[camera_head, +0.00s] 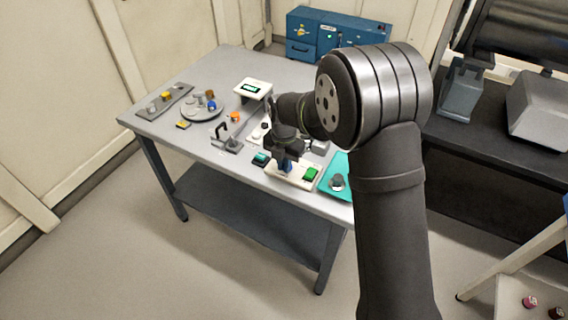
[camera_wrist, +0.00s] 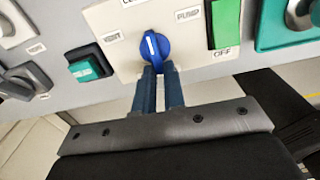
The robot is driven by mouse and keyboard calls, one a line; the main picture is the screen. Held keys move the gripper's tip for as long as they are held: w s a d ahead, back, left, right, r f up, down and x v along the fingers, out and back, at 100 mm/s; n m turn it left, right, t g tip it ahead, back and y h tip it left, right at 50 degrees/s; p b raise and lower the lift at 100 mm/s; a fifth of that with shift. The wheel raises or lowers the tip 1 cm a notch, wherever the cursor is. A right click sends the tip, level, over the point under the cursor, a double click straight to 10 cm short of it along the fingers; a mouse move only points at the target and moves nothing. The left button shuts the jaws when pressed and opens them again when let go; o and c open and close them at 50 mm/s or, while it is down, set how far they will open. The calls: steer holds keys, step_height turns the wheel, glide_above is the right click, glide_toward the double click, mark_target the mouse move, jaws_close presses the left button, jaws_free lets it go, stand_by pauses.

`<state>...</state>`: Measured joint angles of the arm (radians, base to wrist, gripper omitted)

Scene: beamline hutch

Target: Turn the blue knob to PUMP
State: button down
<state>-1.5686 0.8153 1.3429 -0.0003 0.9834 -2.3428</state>
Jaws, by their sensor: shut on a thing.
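The blue knob (camera_wrist: 153,46) sits on a cream panel (camera_wrist: 118,20) in the wrist view. Its white pointer line runs nearly straight up, leaning slightly left, toward a partly cut-off label at the top edge. The PUMP label (camera_wrist: 187,14) is to the knob's upper right, and the VENT label (camera_wrist: 112,37) to its left. My gripper (camera_wrist: 160,70) is shut on the knob, its two blue fingers at the knob's lower side. In the head view my gripper (camera_head: 286,158) reaches down to the panel (camera_head: 299,178) near the table's front edge, mostly hiding the knob.
A green switch marked OFF (camera_wrist: 226,22) is right of the knob, and a teal button (camera_wrist: 86,66) is left. A teal plate with a dark knob (camera_head: 337,182) stands close on the right. Other fixtures, including a round tray (camera_head: 188,111), occupy the table's left part.

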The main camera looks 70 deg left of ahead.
steer(key=m, duration=0.3)
steer(key=a+m, duration=0.1)
steer(key=m, duration=0.1)
steer(key=shift+s, duration=0.25)
steer(key=m, duration=0.3)
steer(key=a+m, duration=0.1)
steer(key=m, duration=0.2)
steer(key=shift+m, duration=0.4)
steer(key=c, duration=1.5)
jaws_free()
step_height(320, 180, up, 18)
steer(key=shift+f, duration=0.25)
